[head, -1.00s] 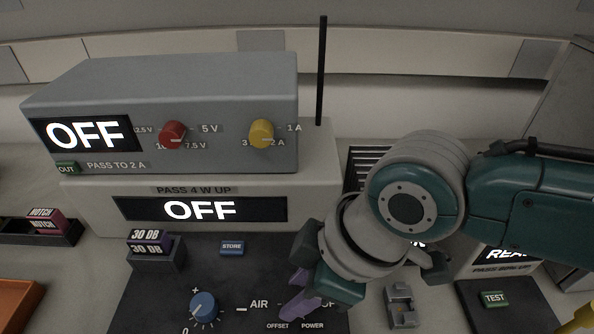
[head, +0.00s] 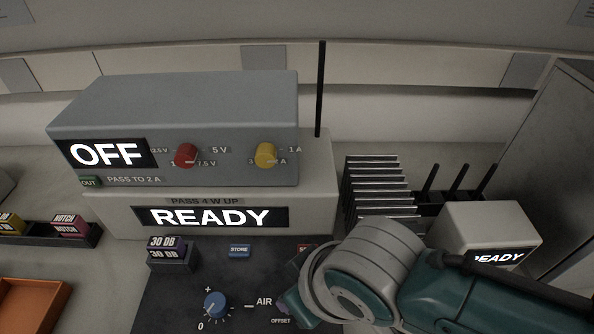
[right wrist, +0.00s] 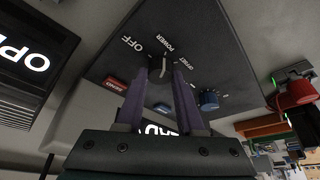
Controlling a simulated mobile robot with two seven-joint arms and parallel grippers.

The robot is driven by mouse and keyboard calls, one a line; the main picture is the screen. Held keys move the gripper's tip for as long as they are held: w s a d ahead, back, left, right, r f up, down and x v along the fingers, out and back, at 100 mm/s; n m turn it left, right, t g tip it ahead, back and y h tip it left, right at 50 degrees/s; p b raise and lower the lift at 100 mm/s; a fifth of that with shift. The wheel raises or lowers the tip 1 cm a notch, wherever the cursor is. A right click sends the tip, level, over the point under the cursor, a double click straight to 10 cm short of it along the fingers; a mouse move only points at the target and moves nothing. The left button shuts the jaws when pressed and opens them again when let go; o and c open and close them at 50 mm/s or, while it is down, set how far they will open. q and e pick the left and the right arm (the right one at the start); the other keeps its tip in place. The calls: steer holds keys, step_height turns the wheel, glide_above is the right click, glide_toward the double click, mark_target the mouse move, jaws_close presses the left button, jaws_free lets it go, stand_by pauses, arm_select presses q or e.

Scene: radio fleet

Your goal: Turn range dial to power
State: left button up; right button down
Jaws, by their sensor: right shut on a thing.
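The range dial (right wrist: 161,73) is a dark knob with a white line on a dark sloped panel, with OFF, POWER and OFFSET printed around it. In the right wrist view my right gripper (right wrist: 160,82) has its purple fingers on both sides of the dial, shut on it. Which label the line points at is hard to tell. In the head view my right gripper (head: 290,305) and arm hide the dial; AIR and OFFSET show beside it. The meter display (head: 210,217) reads READY. My left gripper is not in view.
A blue knob (head: 215,305) and a blue STORE button (head: 239,250) are on the same panel. A grey supply box (head: 180,120) with red and yellow knobs reads OFF behind. A white box (head: 489,232) at right reads READY. An orange tray (head: 35,305) sits at left.

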stand_by(0.3)
steer(key=c, duration=0.5)
jaws_free()
steer(key=p+v, duration=0.4)
steer(key=v, duration=0.6)
steer(key=shift+p, duration=0.4)
